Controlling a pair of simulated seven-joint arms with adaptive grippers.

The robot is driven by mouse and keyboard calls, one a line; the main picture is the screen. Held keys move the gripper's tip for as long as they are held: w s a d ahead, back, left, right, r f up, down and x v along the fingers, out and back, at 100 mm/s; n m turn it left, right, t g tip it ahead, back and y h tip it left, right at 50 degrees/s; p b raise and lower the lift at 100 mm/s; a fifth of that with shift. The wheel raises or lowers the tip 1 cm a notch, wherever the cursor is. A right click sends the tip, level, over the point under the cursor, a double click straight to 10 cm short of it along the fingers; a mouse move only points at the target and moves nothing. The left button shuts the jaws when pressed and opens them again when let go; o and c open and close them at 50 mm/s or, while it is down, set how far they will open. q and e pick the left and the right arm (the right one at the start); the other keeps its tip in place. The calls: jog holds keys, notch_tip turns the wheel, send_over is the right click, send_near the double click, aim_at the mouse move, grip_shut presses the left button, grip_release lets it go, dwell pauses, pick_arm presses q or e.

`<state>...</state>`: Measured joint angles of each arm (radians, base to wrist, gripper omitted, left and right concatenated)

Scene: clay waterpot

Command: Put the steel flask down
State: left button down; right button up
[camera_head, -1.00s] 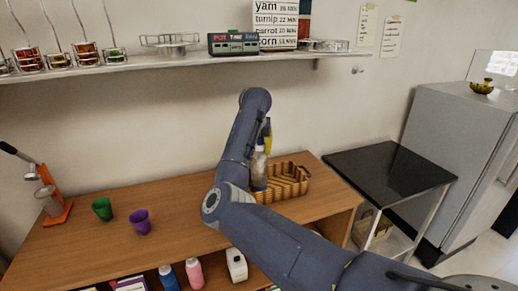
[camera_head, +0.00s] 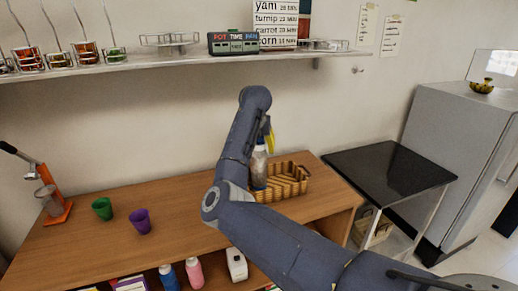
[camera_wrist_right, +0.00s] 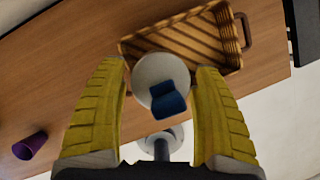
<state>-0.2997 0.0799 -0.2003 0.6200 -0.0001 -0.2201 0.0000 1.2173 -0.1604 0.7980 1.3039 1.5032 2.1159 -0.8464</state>
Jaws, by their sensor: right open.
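My right gripper (camera_head: 266,138) is at the flask's top, partly hidden behind my own arm. In the right wrist view the flask's round top (camera_wrist_right: 158,80) lies between the two spread yellow fingers (camera_wrist_right: 160,85), with gaps on both sides. The flask's lower part is hidden there. My left gripper is in neither view.
A green cup (camera_head: 102,209) and a purple cup (camera_head: 140,221) stand on the wooden counter (camera_head: 85,245), left of the flask. An orange-based juicer (camera_head: 55,205) is at the far left. A black-topped table (camera_head: 390,172) stands right of the counter. A shelf (camera_head: 130,68) runs above.

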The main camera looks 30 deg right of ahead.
jog(key=v, duration=1.1)
jog(key=shift+r, duration=0.25)
